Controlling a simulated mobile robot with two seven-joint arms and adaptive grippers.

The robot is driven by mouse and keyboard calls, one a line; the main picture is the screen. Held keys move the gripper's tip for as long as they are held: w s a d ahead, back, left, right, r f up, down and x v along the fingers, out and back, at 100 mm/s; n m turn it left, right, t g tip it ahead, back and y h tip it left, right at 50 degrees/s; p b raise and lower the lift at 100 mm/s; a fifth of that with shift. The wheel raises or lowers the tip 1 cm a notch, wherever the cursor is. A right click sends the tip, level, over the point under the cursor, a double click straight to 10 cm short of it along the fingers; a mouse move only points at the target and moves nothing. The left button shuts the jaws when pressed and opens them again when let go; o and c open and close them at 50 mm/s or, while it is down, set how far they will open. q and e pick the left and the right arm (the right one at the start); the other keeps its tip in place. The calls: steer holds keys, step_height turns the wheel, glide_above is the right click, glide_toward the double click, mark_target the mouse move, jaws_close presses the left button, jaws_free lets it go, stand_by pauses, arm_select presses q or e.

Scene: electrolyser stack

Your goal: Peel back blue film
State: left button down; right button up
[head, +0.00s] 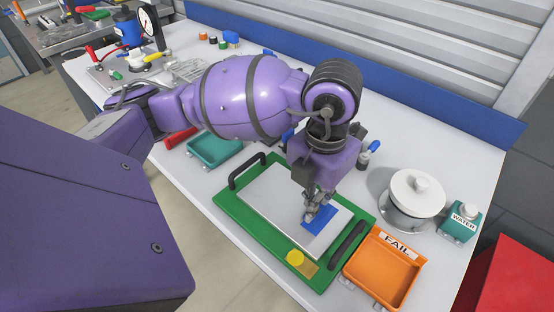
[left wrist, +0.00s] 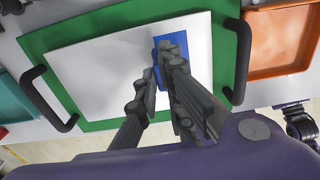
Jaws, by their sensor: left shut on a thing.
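A blue film (head: 322,219) lies over part of a pale flat plate (head: 262,205) in a green tray (head: 232,212) with black handles. My left gripper (head: 311,212) points down at the film's left edge, with its fingers close together on it. In the left wrist view, the blue film (left wrist: 173,43) shows beyond and beside the fingertips of the left gripper (left wrist: 159,66). The fingers hide part of the film, and how much of it is lifted cannot be told. At the right edge of the left wrist view, part of my right gripper (left wrist: 302,128) seems to show, its fingers unclear.
An orange FAIL tray (head: 384,272) stands right of the green tray, with a white-lidded round vessel (head: 416,194) and a WATER bottle (head: 460,222) behind. A teal tray (head: 213,150) is at left.

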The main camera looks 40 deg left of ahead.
arm_select(q)
steer(key=shift+d, duration=0.1)
steer(key=shift+d, duration=0.4)
steer(key=shift+s+d, duration=0.1)
steer(key=shift+d, duration=0.55)
steer(key=shift+s+d, duration=0.1)
steer(key=shift+d, duration=0.75)
steer(key=c, duration=1.7)
jaws_free()
